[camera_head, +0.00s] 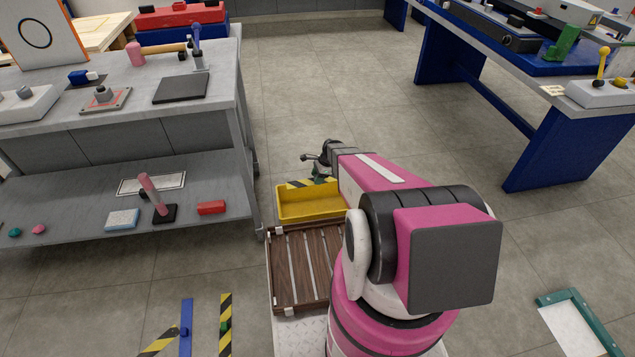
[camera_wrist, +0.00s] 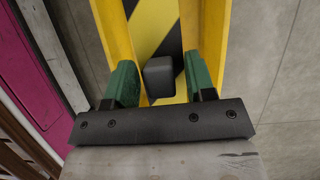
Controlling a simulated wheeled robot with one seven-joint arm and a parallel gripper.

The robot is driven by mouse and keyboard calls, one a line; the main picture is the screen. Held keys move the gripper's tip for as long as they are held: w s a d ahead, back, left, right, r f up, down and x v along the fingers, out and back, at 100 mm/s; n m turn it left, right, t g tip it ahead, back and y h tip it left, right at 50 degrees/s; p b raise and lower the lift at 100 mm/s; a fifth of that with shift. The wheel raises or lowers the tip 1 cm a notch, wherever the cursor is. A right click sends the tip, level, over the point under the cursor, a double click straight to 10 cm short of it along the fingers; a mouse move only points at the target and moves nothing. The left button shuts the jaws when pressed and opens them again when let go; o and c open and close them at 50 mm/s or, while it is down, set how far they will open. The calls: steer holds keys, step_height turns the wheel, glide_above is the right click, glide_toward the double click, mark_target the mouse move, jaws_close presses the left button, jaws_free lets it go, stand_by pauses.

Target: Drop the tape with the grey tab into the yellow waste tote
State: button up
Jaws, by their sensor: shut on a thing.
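The yellow waste tote (camera_head: 300,214) stands at the far end of a slatted wooden platform. The yellow-and-black striped tape (camera_head: 298,184) shows at the tote's far rim, below my gripper (camera_head: 319,176). In the wrist view my gripper (camera_wrist: 161,82) has its green fingers on either side of the dark grey tab (camera_wrist: 158,76), shut on it. The striped tape (camera_wrist: 150,25) runs away beneath the tab, between the tote's yellow walls (camera_wrist: 213,35). I cannot tell whether the tape touches the tote. My arm hides the tote's right end.
A grey workbench (camera_head: 120,110) with a loaded lower shelf stands at left. A blue-legged table (camera_head: 560,140) stands at right. On the floor at front lie a striped tape with a green tab (camera_head: 225,325) and a blue strip (camera_head: 186,340). The floor beyond the tote is clear.

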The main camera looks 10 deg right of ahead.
step_height(320, 180, down, 3)
steer(key=shift+s+m, duration=0.1)
steer(key=shift+m, duration=0.2)
step_height(320, 180, down, 12)
steer(key=shift+r, duration=0.15)
stand_by(0.6)
steer(key=o, duration=1)
steer(key=shift+d+r, duration=0.1)
